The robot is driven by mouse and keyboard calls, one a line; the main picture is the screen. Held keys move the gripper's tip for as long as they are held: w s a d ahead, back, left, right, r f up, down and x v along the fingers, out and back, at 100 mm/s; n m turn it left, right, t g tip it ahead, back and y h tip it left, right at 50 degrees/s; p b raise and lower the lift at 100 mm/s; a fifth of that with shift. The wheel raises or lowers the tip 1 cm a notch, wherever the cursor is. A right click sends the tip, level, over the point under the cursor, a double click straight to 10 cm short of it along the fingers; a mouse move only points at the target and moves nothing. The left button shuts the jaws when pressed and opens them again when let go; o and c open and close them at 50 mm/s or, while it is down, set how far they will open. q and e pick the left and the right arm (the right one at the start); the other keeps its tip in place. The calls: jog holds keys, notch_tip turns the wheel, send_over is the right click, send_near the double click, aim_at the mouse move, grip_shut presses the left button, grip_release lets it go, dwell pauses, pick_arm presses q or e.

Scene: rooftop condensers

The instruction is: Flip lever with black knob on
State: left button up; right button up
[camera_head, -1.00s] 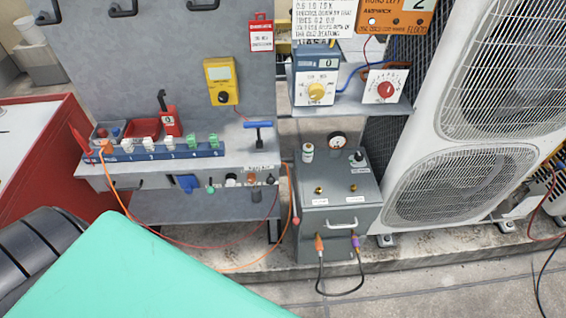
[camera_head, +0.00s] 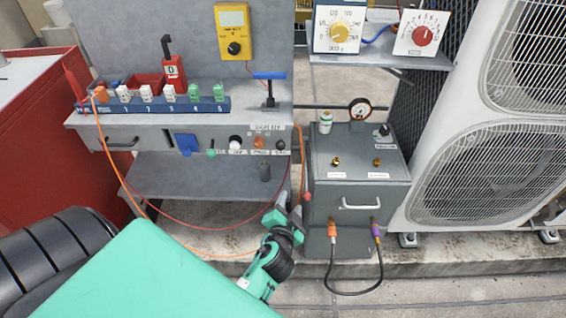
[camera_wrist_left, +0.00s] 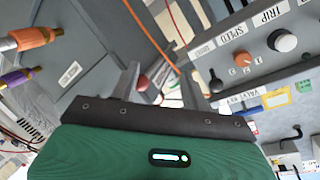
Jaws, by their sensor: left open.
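A small lever with a black knob (camera_head: 280,145) is at the right end of the panel row under the bench's front edge. It shows in the left wrist view (camera_wrist_left: 215,79), right of the fingers, beside an orange knob (camera_wrist_left: 242,60). Another black knob (camera_head: 384,130) stands on top of the grey box. I cannot tell which one the task names, or either lever's position. My left gripper (camera_head: 289,206) is low, in front of the gap between bench and box. In the left wrist view its fingers (camera_wrist_left: 160,82) are apart and empty, touching neither knob. My right gripper is not in view.
The grey box (camera_head: 345,232) has a red knob (camera_head: 308,197) on its left side, close to my left gripper. Orange and red cables (camera_head: 205,217) hang before the bench shelf. A black cable (camera_head: 355,293) loops below the box. A condenser (camera_head: 480,185) stands right.

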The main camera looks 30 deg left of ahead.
aim_at(280, 148)
pick_arm(q)
jog(key=s+a+r+n+t+y+b, duration=0.1)
jog(key=s+a+r+t+y+b, duration=0.15)
jog(key=r, duration=0.75)
jog(key=shift+g+y, duration=0.45)
jog(key=x, duration=0.9)
jog(key=p+x, duration=0.1)
jog(key=x, duration=0.4)
jog(key=shift+w+a+f, duration=0.15)
jog(key=shift+a+f, duration=0.05)
jog(key=shift+f, duration=0.15)
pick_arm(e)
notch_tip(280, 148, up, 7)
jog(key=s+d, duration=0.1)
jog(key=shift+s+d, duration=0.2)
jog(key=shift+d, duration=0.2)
